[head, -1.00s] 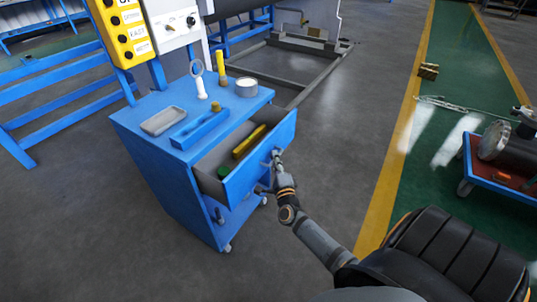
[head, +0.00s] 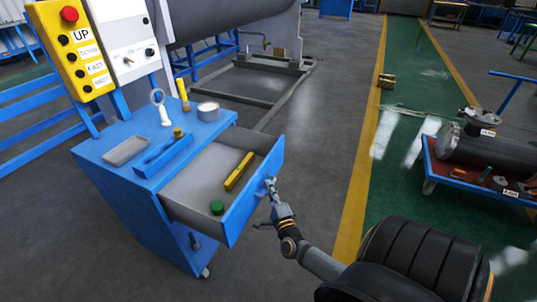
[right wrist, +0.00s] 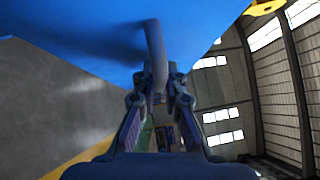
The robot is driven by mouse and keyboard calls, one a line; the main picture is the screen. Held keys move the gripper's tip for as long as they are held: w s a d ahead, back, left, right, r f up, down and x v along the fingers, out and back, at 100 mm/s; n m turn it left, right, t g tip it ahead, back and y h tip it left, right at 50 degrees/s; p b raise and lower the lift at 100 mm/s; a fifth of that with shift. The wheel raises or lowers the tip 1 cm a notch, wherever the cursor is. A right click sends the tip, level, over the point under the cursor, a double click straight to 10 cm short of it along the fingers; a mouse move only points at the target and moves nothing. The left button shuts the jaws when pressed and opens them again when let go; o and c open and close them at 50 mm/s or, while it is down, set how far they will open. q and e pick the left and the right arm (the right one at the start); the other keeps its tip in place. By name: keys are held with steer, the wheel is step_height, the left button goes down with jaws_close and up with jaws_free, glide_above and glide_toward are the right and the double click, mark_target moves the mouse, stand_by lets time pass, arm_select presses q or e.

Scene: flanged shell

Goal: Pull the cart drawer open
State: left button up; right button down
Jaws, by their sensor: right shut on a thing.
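The blue cart (head: 120,192) stands left of centre in the head view. Its drawer (head: 243,200) is pulled well out, and its grey inside shows. A yellow bar (head: 240,171) and a green round thing (head: 217,208) lie in the drawer. My right gripper (head: 271,190) is at the drawer's front face, shut on the drawer handle. In the right wrist view the handle (right wrist: 156,50) is a grey bar between the two fingers (right wrist: 158,95), with the blue drawer front (right wrist: 90,30) behind it. My left gripper is not in view.
On the cart top are a grey tray (head: 126,150), a blue holder (head: 162,155), a magnifier (head: 162,108) and a round tin (head: 208,111). A yellow button panel (head: 73,48) rises behind. A red-topped trolley (head: 470,176) stands at right.

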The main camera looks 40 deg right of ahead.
steer(key=shift+f, duration=0.1)
steer(key=c, duration=1.4)
jaws_free()
steer(key=v, duration=1.2)
